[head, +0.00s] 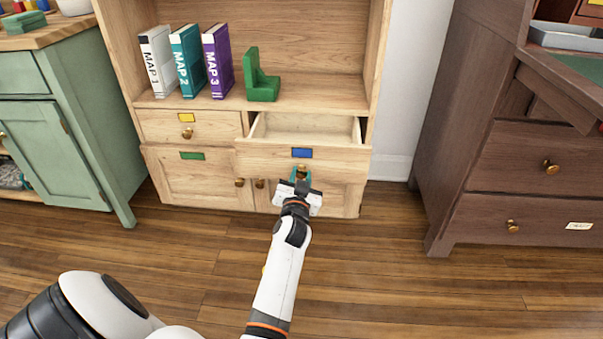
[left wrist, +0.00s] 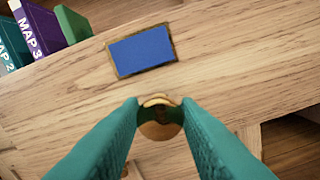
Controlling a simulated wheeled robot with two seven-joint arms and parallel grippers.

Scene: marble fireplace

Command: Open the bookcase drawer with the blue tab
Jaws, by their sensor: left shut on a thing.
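The wooden bookcase drawer with the blue tab (head: 301,153) is pulled out, and its empty-looking inside (head: 308,128) shows from above. Its round brass knob (head: 301,168) is below the tab. My left gripper (head: 301,176) is at the knob and shut on it. In the left wrist view the teal fingers hold the knob (left wrist: 160,118) from both sides, with the blue tab (left wrist: 141,50) above. My right gripper is not in view.
A closed drawer with a yellow tab (head: 187,117) is to the left, above a green-tabbed door (head: 192,156). Map books (head: 188,60) and a green bookend (head: 261,77) stand on the shelf. A green cabinet (head: 60,150) is left, a dark desk (head: 520,170) right. The floor in front is clear.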

